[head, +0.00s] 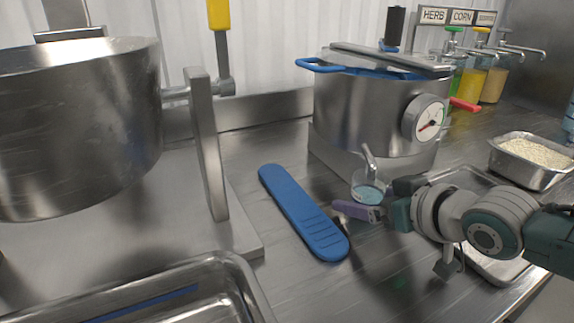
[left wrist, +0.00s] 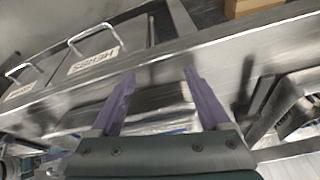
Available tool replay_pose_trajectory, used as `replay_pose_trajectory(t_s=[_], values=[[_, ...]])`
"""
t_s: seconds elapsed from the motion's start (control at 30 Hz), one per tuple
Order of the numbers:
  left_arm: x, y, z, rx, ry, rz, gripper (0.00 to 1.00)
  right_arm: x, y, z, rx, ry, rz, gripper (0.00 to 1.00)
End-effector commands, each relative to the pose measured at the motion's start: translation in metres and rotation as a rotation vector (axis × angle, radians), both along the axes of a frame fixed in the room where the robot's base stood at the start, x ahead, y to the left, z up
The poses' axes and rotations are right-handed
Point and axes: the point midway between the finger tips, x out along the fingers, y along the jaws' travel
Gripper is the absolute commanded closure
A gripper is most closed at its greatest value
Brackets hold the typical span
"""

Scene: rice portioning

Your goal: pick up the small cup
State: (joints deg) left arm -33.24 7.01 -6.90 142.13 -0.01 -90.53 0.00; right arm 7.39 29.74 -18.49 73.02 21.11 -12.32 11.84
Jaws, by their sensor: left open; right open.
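The small cup (head: 369,189) stands on the steel counter in front of the big pot, in the head view. It looks clear or metallic with a blue patch inside, and a grey handle tilts up from it. My right gripper (head: 348,210) comes in from the right, its purple fingers just in front of the cup. It is open, and I see nothing held. Whether a finger touches the cup I cannot tell. My left gripper shows only in the left wrist view (left wrist: 160,80), open with its two purple fingers apart and nothing gripped between them.
A steel pot with a dial (head: 360,112) stands behind the cup. A blue flat handle (head: 302,212) lies to its left. A large tilted steel vessel (head: 78,130) is at left. A rice tray (head: 515,176) and bottles are at right. The left wrist view shows labelled drawers (left wrist: 95,55).

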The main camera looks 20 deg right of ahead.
Motion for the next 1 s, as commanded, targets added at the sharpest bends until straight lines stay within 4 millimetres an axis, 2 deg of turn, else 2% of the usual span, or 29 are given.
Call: replay_pose_trajectory(t_s=[0.17,0.9,1.0], values=[[0.0,0.0009,0.0005,0.004,0.0,-0.002,0.2,-0.0004,0.0002,0.0002,0.0,0.001,0.0,0.08],[0.0001,-0.0011,0.0005,-0.004,0.001,0.004,0.2,-0.0008,-0.0001,0.0,0.0,0.001,0.0,0.91],[0.0001,-0.0018,0.0005,-0.007,0.0,0.005,0.2,-0.0006,-0.0001,0.0004,0.0,0.001,0.0,1.0]])
